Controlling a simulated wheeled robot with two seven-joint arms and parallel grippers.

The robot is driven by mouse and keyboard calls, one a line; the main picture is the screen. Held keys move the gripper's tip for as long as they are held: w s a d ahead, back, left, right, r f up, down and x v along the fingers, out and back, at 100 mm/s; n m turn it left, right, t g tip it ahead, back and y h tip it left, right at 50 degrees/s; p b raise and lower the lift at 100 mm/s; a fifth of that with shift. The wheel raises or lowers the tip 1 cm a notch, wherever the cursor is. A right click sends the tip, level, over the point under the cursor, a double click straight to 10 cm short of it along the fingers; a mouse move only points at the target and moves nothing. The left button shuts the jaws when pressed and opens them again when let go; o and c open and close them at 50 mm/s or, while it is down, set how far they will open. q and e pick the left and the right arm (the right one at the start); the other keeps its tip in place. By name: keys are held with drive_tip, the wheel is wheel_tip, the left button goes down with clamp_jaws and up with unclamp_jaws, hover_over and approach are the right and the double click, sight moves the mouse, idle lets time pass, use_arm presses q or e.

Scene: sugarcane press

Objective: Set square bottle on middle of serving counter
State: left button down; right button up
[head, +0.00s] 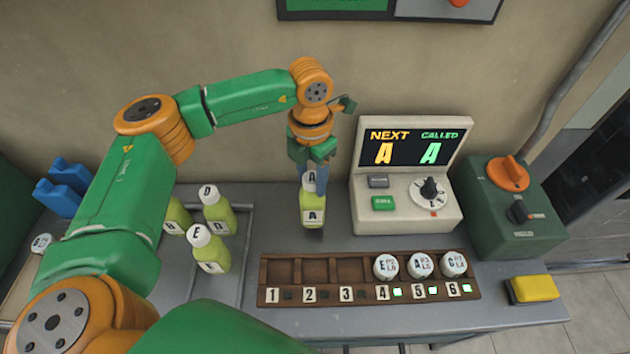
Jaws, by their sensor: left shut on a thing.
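My left gripper (308,172) points down and is shut on a square bottle (313,212) of yellow-green colour, near its top. The bottle is upright, with an A label on its front and another A on its cap. It is over the back middle of the grey serving counter (285,236), left of the display console. I cannot tell whether its base touches the counter. My right gripper is not in view.
Similar bottles (217,215) stand in a tray (246,250) at the left. A numbered rack (318,270) holds white round pieces in slots 4 to 6. The console (405,205), a green switch box (515,215) and a yellow block (535,288) stand to the right.

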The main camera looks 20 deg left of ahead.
use_arm(q)
drive_tip(key=shift+w+d+f, duration=0.1)
drive_tip(key=shift+w+f, duration=0.15)
drive_tip(key=shift+f, duration=0.05)
wheel_tip(320, 180, down, 3)
drive_tip(key=shift+w+f+p, duration=0.1)
drive_tip(key=shift+w+p, duration=0.05)
drive_tip(key=shift+p, duration=0.9)
drive_tip(key=shift+f+b, duration=0.35)
drive_tip(key=shift+c, duration=1.7)
unclamp_jaws()
drive_tip(key=shift+r, duration=0.15)
wheel_tip(320, 180, up, 12)
drive_tip(key=b, duration=0.2)
drive_tip(key=shift+r+b, duration=0.1)
drive_tip(key=shift+b, duration=0.3)
